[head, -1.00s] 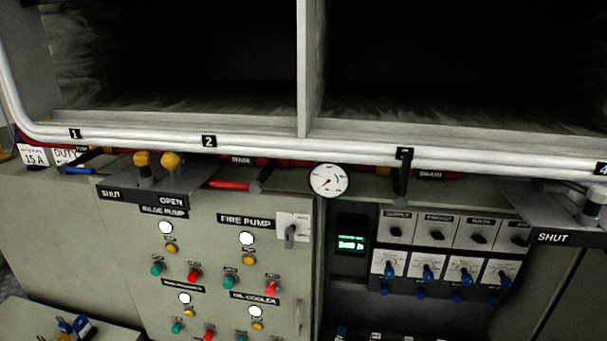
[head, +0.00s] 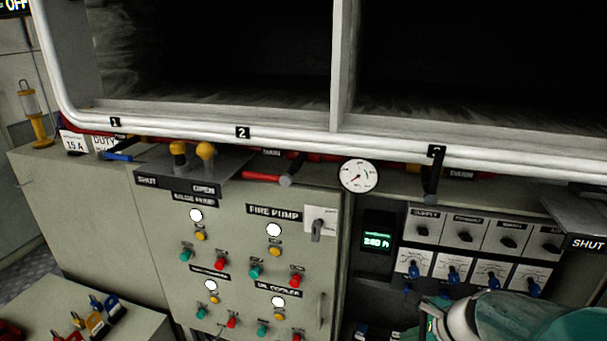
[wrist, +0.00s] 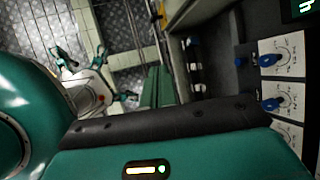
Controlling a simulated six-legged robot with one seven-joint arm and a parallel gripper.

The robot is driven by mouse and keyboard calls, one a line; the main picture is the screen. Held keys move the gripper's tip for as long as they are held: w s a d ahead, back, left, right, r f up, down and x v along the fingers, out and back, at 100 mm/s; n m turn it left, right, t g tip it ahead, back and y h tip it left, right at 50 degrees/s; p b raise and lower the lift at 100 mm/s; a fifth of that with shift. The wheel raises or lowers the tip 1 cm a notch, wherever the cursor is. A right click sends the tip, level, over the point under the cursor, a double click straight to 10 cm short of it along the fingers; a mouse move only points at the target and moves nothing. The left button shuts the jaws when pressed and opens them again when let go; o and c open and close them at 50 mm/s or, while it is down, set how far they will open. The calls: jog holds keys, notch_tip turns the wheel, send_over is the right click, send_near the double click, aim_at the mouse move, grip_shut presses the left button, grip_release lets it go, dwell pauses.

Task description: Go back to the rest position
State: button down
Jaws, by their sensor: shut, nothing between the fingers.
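My gripper (wrist: 158,72) shows in the wrist view as two green fingers side by side, closed with nothing between them. It is beyond the dark edge of my own green wrist housing, above the floor and left of the switch panel. In the head view my green and white arm comes in at the bottom right, in front of the lower part of the console; the fingers cannot be made out there.
A grey pump panel (head: 245,250) with buttons and lamps stands left of centre. Blue-handled switches (head: 453,272) are right, close to my arm. A pressure gauge (head: 358,176) sits under the white pipe (head: 290,143). A low bench (head: 60,300) with coloured padlocks is bottom left.

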jog(key=s+a+r+n+h, duration=0.2)
jog(key=r+n, duration=0.4)
jog(key=n, duration=0.4)
jog(key=s+a+r+n+h, duration=0.2)
jog(key=s+a+r+n, duration=0.2)
jog(key=n, duration=0.6)
jog(key=s+r, duration=0.2)
jog(key=s, duration=0.1)
jog(key=shift+s+n, duration=0.3)
jog(key=shift+n, duration=0.1)
